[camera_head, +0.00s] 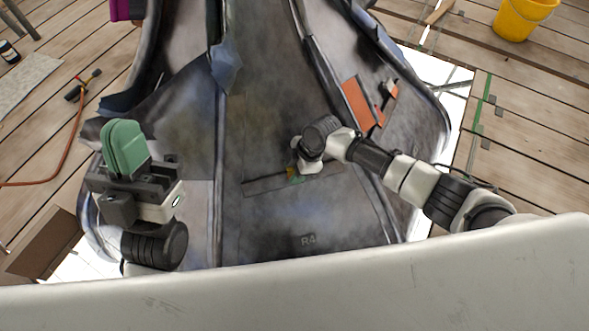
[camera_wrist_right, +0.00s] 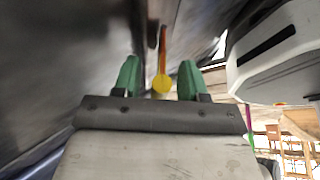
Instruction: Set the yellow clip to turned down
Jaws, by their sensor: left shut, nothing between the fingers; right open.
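The yellow clip (camera_wrist_right: 162,84) shows in the right wrist view as a small round yellow end between my right gripper's fingers, with a narrow orange-brown strip running up behind it. My right gripper (camera_wrist_right: 159,72) is open, one green finger on each side of the clip with a gap on both sides. In the head view my right gripper (camera_head: 296,177) is low over the grey spire panel, and only a speck of yellow shows beside it; the wrist hides most of the clip. I cannot tell the clip's setting. My left gripper (camera_head: 124,147) is shut and empty, raised at the left.
The dark grey spire (camera_head: 270,120) fills the middle, with raised ribs and a marked lower panel. An orange patch (camera_head: 362,103) lies right of my right wrist. A yellow bucket (camera_head: 522,18), a hammer (camera_head: 84,86) and a red hose (camera_head: 72,140) are on the plank floor.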

